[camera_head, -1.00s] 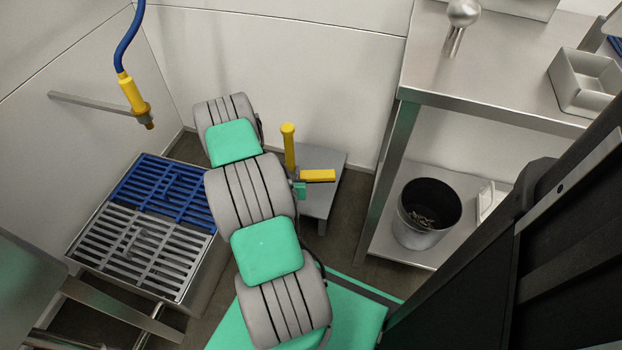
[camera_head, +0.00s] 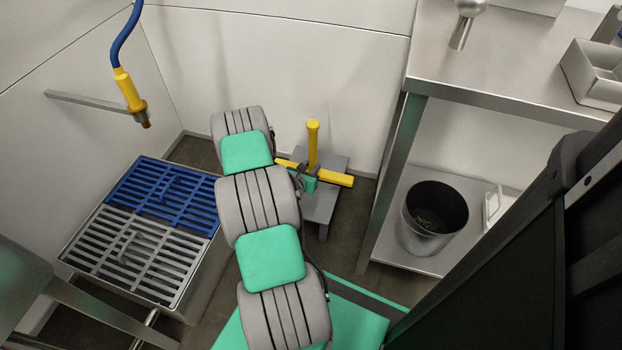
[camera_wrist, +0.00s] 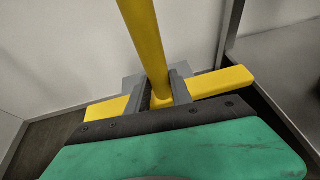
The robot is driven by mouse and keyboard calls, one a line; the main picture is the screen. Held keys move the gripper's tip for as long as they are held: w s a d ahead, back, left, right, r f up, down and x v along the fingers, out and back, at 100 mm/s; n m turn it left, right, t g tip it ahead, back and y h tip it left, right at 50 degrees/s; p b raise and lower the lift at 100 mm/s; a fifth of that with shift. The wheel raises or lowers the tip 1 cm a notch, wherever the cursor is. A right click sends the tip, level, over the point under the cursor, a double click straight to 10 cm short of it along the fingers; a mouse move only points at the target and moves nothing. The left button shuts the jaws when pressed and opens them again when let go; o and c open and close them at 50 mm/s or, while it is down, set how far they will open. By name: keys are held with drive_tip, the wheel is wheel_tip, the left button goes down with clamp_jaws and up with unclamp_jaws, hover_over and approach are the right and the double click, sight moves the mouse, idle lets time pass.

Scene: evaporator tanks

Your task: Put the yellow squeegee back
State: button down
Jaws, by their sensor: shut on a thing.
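The yellow squeegee (camera_head: 313,146) has an upright handle and a wide yellow crosspiece at its foot. It also shows in the wrist view (camera_wrist: 147,45), with the handle rising between my fingers. My gripper (camera_wrist: 165,92) is shut on the lower handle, just above the crosspiece. In the head view my gripper (camera_head: 309,182) is partly hidden behind my arm. The squeegee appears over a low grey stand (camera_head: 318,205) near the back wall. I cannot tell whether it touches the stand.
A steel table (camera_head: 480,80) with a lower shelf stands at the right, holding a dark bucket (camera_head: 434,218). A blue and grey grate (camera_head: 140,240) is at the left. A hose with a yellow nozzle (camera_head: 128,90) hangs above it. Walls close off the back.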

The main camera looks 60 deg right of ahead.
drive_tip(key=d+f, duration=0.1)
drive_tip(key=w+d+f+b, duration=0.1)
drive_tip(key=f, duration=0.1)
drive_tip(key=d+f+b, duration=0.1)
drive_tip(key=f, duration=0.1)
drive_tip(key=shift+w+d+f, duration=0.2)
drive_tip(key=shift+w, duration=0.15)
drive_tip(key=shift+a+f+b, duration=0.1)
drive_tip(key=shift+f+b, duration=0.65)
drive_tip(key=shift+f, duration=0.7)
drive_tip(key=c, duration=1.1)
unclamp_jaws()
drive_tip(key=shift+c, duration=0.2)
drive_tip(key=shift+r, duration=0.1)
